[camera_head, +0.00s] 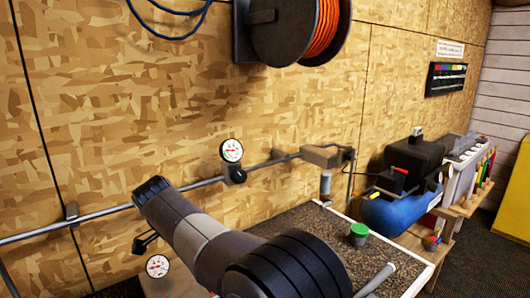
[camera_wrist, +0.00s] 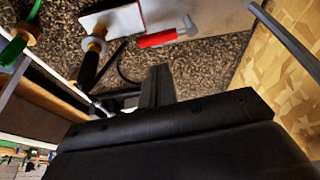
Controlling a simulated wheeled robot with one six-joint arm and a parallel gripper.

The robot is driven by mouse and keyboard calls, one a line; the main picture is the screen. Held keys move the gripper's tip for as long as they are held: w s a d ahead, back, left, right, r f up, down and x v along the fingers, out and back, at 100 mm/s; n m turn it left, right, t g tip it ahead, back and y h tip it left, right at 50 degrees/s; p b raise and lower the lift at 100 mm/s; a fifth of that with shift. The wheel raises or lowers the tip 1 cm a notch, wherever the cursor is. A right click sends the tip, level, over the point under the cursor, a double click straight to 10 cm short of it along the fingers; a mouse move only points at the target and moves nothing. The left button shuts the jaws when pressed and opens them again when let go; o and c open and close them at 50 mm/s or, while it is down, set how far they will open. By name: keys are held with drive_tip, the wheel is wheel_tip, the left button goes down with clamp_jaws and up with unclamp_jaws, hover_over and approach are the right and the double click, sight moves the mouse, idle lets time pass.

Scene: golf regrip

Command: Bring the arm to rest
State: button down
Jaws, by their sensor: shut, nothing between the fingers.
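My gripper (camera_wrist: 157,82) shows in the wrist view as dark fingers, shut and empty, above a speckled dark bench top. In the head view my arm reaches from the bottom middle up and left toward the chipboard wall. I cannot make out the fingers clearly there. The wrist view looks down past the black gripper body, which hides the lower half of that picture.
A red tool (camera_wrist: 157,39) and a black handle (camera_wrist: 89,70) lie near my fingers in the wrist view. A wall pipe with a gauge (camera_head: 232,150), a hose reel (camera_head: 290,30) and a blue compressor tank (camera_head: 395,212) surround the bench.

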drive_tip(key=x, duration=0.7)
drive_tip(key=shift+w+d+p, duration=0.25)
drive_tip(key=shift+w+p, duration=0.1)
drive_tip(key=shift+w, duration=0.05)
drive_tip(key=n, duration=0.1)
drive_tip(key=w+n, duration=0.1)
drive_tip(key=n+y, duration=0.1)
drive_tip(key=n, duration=0.1)
drive_tip(key=shift+w+d+t+p, duration=0.3)
drive_tip(key=shift+d+t, duration=0.05)
drive_tip(key=shift+t, duration=0.05)
drive_tip(key=n, duration=0.1)
drive_tip(key=w+n+y+p, duration=0.1)
drive_tip(key=n, duration=0.1)
drive_tip(key=shift+w+n, duration=0.3)
drive_tip(key=shift+w+a+n+y+p, duration=0.35)
drive_tip(key=shift+w+n+y+p, duration=0.3)
drive_tip(key=shift+n, duration=0.8)
drive_tip(key=shift+w+a+n+y+p, duration=0.35)
drive_tip(key=shift+w+n+p, duration=0.35)
drive_tip(key=shift+n, duration=0.8)
drive_tip(key=shift+w+a+n+y+p, duration=0.35)
drive_tip(key=shift+n+y+p, duration=0.35)
drive_tip(key=shift+n, duration=0.75)
drive_tip(key=shift+w+d, duration=0.1)
